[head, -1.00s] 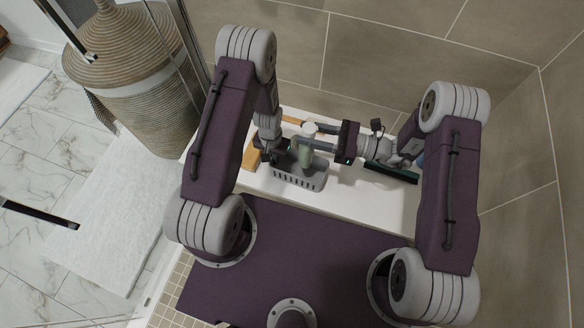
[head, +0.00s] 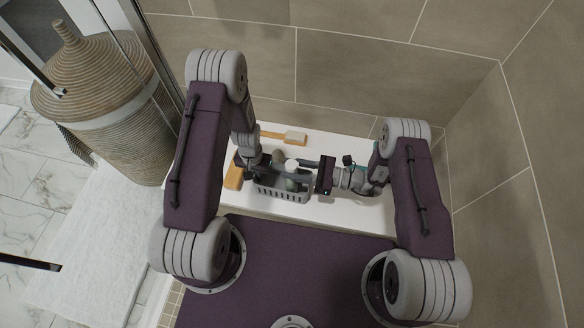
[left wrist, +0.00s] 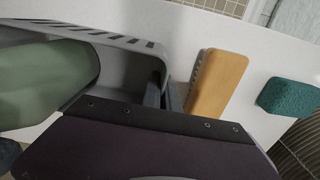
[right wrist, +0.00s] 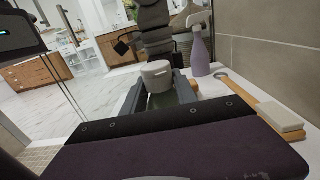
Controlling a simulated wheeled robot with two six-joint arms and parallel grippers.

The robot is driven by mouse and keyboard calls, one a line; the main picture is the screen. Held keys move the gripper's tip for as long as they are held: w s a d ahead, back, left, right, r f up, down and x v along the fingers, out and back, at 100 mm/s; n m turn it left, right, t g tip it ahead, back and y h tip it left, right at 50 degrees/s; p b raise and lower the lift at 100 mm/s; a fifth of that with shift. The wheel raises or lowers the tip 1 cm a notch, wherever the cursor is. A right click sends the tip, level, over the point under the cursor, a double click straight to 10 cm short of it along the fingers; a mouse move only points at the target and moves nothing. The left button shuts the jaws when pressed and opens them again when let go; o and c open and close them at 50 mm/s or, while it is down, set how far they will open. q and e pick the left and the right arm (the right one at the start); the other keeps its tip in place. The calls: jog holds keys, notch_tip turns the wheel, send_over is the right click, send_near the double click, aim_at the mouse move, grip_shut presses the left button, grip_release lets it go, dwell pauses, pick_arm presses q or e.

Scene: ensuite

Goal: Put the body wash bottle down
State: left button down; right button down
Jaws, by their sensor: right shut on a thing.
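The body wash bottle, green with a white cap (head: 291,165), stands roughly upright at the grey slotted caddy (head: 283,194) on the white ledge. My right gripper (head: 303,167) reaches in from the right and is shut around the bottle; its white cap (right wrist: 157,75) shows between the fingers in the right wrist view. In the left wrist view the green body (left wrist: 45,80) lies within the caddy's outline; whether its base touches the floor is hidden. My left gripper (left wrist: 163,98) is at the caddy's end wall, its fingers close together on the rim.
An orange-tan block (head: 234,177) lies left of the caddy, with a teal sponge (left wrist: 290,97) beyond it. A wooden brush (head: 290,137) lies behind. A lilac spray bottle (right wrist: 200,52) stands on the ledge. Tiled walls (head: 370,70) close the back and right.

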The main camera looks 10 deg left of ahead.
jog(key=c, duration=1)
grip_release()
jog(key=shift+f, duration=0.1)
jog(key=shift+o, duration=0.2)
jog(key=shift+d, duration=0.2)
jog(key=d, duration=1.1)
jog(key=shift+s+d, duration=0.15)
jog(key=shift+d, duration=0.15)
jog(key=shift+r, duration=0.2)
